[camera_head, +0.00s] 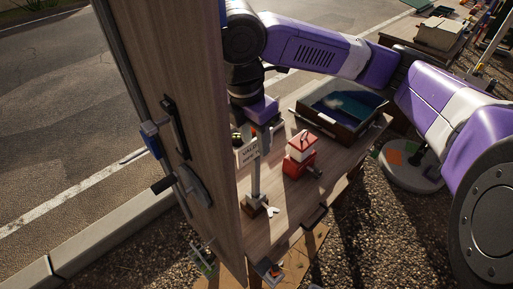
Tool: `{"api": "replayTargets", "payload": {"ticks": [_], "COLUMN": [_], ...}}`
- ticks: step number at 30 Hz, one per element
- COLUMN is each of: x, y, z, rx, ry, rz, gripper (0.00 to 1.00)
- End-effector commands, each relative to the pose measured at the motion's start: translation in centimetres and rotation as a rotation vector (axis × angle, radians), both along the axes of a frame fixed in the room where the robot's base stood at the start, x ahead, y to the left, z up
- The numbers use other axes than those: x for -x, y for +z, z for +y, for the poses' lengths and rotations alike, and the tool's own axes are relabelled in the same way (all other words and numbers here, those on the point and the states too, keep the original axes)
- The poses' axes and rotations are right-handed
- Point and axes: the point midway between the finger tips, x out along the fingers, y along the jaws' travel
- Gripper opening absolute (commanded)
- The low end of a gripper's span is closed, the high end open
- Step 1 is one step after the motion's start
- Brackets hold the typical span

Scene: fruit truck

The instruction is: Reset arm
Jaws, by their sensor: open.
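My purple arm reaches in from the right over a small wooden table (285,222) and bends down near the upper middle. My gripper (256,134) points down above the table's left part, close behind the edge of an upright wooden panel (212,150). It is open, and its fingers are small and partly hidden. I see nothing held in it. A small signpost (256,180) with a white sign stands on the table just below the gripper. I cannot tell whether they touch.
A dark tray (311,118) with blue contents sits at the table's back. The panel carries a dark handle (176,127) and a latch (192,186). Gravel (385,235) lies right; the road (60,110) is left.

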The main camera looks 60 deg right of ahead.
Motion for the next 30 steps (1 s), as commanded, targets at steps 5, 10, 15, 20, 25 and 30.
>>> {"api": "replayTargets", "payload": {"ticks": [5,10,15,20,25,30], "x": [-0.06,-0.04,-0.05,-0.05,-0.05,-0.05], "y": [1.34,1.5,1.48,1.47,1.47,1.46], "z": [0.2,0.27,0.26,0.24,0.24,0.23], "rx": [0.001,-0.001,-0.001,-0.001,-0.001,-0.001], "ry": [-0.001,-0.001,-0.001,-0.001,-0.001,-0.001], "rz": [-0.001,0.0,0.0,0.0,0.0,0.0], "gripper": [0.41,0.41,0.41,0.41,0.41,0.41]}}
